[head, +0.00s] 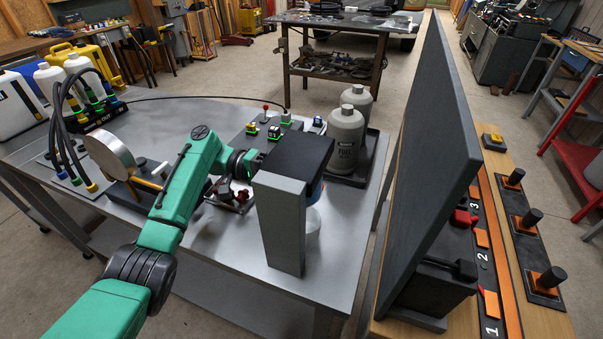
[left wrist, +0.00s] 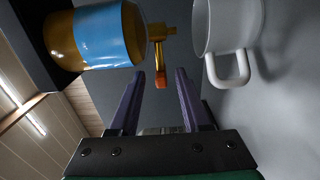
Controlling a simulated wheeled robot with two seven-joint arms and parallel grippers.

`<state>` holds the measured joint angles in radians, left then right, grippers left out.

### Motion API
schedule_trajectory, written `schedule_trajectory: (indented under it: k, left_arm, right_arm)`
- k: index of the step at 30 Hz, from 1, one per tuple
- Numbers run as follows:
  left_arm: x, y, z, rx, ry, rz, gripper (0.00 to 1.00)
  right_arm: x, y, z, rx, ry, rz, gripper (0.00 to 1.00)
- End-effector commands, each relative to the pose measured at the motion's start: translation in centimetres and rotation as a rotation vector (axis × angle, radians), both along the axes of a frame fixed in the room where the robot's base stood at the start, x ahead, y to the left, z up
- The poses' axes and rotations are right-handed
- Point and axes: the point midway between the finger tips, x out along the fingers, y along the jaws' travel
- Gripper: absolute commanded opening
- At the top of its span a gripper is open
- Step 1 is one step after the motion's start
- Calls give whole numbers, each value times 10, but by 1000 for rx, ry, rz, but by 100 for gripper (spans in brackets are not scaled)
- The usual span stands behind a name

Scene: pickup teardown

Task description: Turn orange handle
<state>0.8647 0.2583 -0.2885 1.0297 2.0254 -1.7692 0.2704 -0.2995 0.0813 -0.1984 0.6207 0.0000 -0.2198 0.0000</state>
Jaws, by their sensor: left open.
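The orange handle (left wrist: 160,78) sits on a brass tap (left wrist: 158,34) in the left wrist view. The tap comes out of an amber tank with a blue band (left wrist: 100,35). My left gripper (left wrist: 159,90) is open, its two dark fingers pointing at the handle, with the tips on either side of it; contact cannot be told. A white mug (left wrist: 226,40) is right of the tap in this view. In the head view, the stand's grey column (head: 279,222) and black top (head: 292,153) hide the handle and my left fingers. My right gripper is not in view.
A white cup (head: 312,232) shows partly behind the column. Grey bottles (head: 345,138) stand behind the stand. A tall dark panel (head: 432,150) rises at the right. The table's front right is clear.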

Motion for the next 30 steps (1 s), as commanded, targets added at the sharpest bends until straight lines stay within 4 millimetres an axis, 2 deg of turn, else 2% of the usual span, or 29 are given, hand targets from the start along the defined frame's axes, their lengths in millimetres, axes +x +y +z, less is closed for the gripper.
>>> schedule_trajectory:
  k: [8,9,12,23,30]
  left_arm:
    - [-2,-4,-1,0,0,0,48]
    - [-1,-4,-1,0,0,0,32]
    - [-1,-4,-1,1,0,0,0]
    - [-1,-4,1,25,-8,0,0]
    - [-2,-4,7,127,-42,-1,0]
  right_arm:
    - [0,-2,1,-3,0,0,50]
    - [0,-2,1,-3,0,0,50]
    - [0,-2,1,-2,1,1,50]
    - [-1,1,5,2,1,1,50]
    - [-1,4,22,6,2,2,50]
